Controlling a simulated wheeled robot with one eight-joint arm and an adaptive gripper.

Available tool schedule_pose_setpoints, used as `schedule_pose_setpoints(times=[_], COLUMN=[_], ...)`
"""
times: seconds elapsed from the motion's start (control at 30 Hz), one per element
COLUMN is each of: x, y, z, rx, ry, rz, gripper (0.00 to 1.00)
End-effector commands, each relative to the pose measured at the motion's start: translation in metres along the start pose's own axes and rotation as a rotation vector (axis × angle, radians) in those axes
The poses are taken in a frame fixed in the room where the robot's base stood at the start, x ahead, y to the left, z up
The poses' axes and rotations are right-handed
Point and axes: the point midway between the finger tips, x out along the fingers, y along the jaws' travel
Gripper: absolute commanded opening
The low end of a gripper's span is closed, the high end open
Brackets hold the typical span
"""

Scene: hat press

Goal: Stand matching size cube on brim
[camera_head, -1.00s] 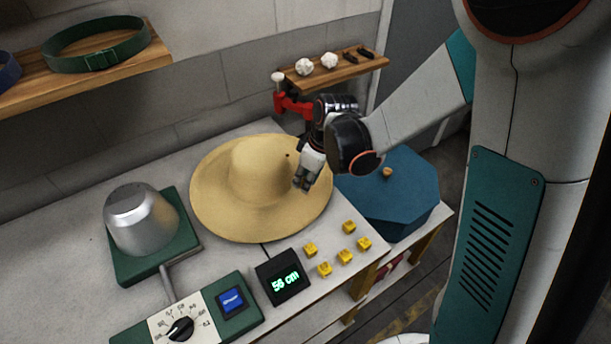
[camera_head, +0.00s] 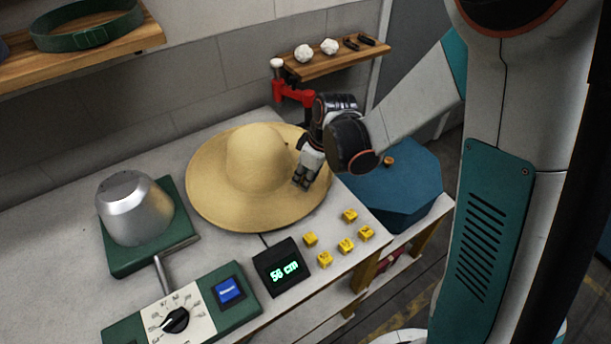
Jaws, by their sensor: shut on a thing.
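The straw hat (camera_head: 258,160) lies crown up on the bench, its wide brim (camera_head: 235,215) spread around it. My gripper (camera_head: 299,184) points down over the right side of the brim, close to its surface. It is shut on a size cube that its fingers hide, and I cannot tell whether the cube touches the brim. Several small yellow cubes (camera_head: 346,246) stand in front of the hat; their marks are too small to read. The black display (camera_head: 281,267) reads 56 cm in green.
A metal hat block (camera_head: 135,208) on a green base stands to the left. A blue octagonal box (camera_head: 395,190) stands right of the bench. A red clamp (camera_head: 292,92) and a small shelf (camera_head: 338,62) are behind.

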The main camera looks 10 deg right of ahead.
Motion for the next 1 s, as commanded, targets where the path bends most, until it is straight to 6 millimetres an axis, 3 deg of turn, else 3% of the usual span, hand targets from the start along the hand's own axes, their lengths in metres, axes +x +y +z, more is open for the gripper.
schedule_pose_setpoints(times=[1.0], x=[0.018], y=[0.000], z=[0.005], rx=[0.000], ry=[0.000], rz=[0.000], gripper=[0.12])
